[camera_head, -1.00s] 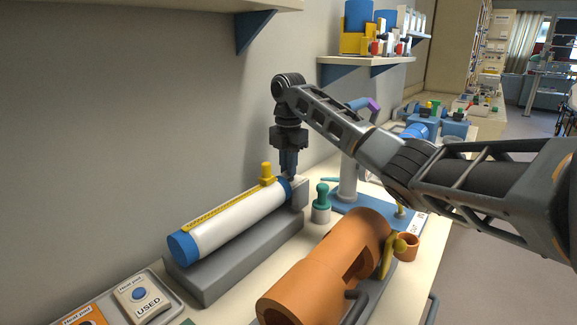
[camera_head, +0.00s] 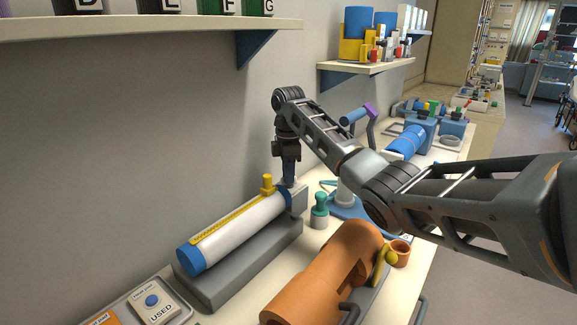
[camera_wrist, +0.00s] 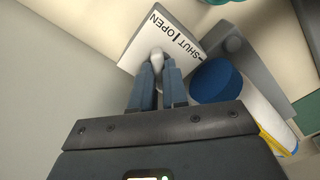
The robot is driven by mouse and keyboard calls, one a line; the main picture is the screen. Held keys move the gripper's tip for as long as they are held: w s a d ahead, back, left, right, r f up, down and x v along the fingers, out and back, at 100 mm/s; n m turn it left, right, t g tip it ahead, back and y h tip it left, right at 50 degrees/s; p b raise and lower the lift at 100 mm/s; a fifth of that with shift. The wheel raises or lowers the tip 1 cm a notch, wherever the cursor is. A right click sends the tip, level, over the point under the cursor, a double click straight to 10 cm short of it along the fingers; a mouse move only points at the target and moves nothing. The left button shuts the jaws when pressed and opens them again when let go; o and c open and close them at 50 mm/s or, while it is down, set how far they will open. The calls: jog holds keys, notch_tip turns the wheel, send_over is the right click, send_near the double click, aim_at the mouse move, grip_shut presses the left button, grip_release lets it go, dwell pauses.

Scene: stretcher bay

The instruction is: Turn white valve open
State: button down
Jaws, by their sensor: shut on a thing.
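The white valve (camera_wrist: 157,55) is a small rounded knob in front of a white plate (camera_wrist: 185,30) printed SHUT and OPEN, in the wrist view. My gripper (camera_wrist: 158,64) points at the plate, and its two blue-grey fingers are shut on the valve. In the head view my gripper (camera_head: 289,180) reaches straight down at the far end of a white cylinder (camera_head: 240,228) with blue ends and a yellow strip. The valve itself is hidden there behind the fingers. How far the knob is turned is hard to tell.
The cylinder lies on a grey base (camera_head: 245,262) against the wall. A green-topped bottle (camera_head: 320,210) stands just right of the base. An orange cylinder (camera_head: 320,275) lies in front, with a small orange cup (camera_head: 400,252) beside it. A shelf (camera_head: 150,27) overhangs the upper left.

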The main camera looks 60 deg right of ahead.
jog(key=m, duration=0.4)
jog(key=shift+m, duration=0.3)
jog(key=m, duration=0.5)
dwell(0.3)
jog(key=c, duration=1.1)
grip_release()
jog(key=shift+c, duration=0.2)
jog(key=shift+r, duration=0.1)
notch_tip(320, 180, up, 3)
jog(key=shift+f, duration=0.15)
jog(key=shift+d+r, duration=0.15)
jog(key=shift+r, duration=2.3)
